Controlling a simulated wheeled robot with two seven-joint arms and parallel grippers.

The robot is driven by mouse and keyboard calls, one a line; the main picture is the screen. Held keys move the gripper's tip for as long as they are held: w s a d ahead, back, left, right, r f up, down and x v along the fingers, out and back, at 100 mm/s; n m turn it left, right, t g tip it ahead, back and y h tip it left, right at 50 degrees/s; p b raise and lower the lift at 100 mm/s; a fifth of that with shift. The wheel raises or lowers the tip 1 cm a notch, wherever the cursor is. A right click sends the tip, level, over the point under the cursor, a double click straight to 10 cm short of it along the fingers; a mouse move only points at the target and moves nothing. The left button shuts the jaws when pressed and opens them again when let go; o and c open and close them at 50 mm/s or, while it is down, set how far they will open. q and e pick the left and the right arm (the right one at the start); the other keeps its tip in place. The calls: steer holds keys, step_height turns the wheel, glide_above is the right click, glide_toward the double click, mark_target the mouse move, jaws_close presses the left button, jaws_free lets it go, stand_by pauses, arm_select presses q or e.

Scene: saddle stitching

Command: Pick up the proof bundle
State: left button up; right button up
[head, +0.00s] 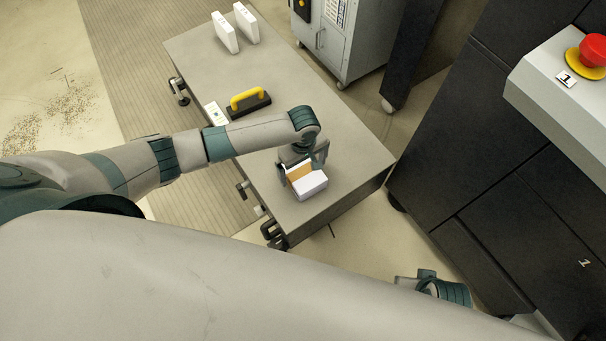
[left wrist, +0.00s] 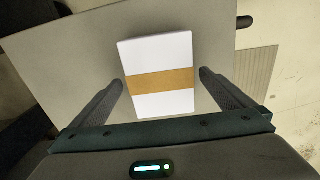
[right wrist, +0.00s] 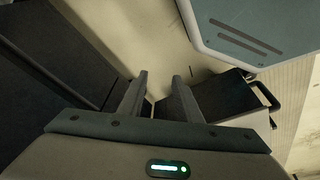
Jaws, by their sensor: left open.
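The proof bundle (head: 311,186) is a white block of paper with a tan band around its middle. It lies on the grey table near its right end. In the left wrist view the bundle (left wrist: 158,55) sits between the two fingers, with a gap on each side. My left gripper (head: 300,175) is open above and around the bundle; in its wrist view the left gripper (left wrist: 161,80) holds nothing. My right gripper (right wrist: 160,75) is open and empty, away from the table, low at the right of the head view.
The table (head: 345,150) also carries a black block with a yellow handle (head: 248,100), a small white card (head: 215,113) and two white upright blocks (head: 235,30). A dark machine with a red button (head: 593,50) stands at the right. A grey cabinet (head: 335,40) stands behind.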

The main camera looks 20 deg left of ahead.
arm_select(q)
step_height(320, 180, down, 2)
steer(key=shift+a+f, duration=0.1)
arm_select(e)
steer(key=shift+s+r, duration=0.15)
steer(key=shift+r, duration=0.5)
arm_select(q)
steer(key=c, duration=1.6)
steer(key=shift+c, duration=0.2)
steer(key=shift+r, duration=0.2)
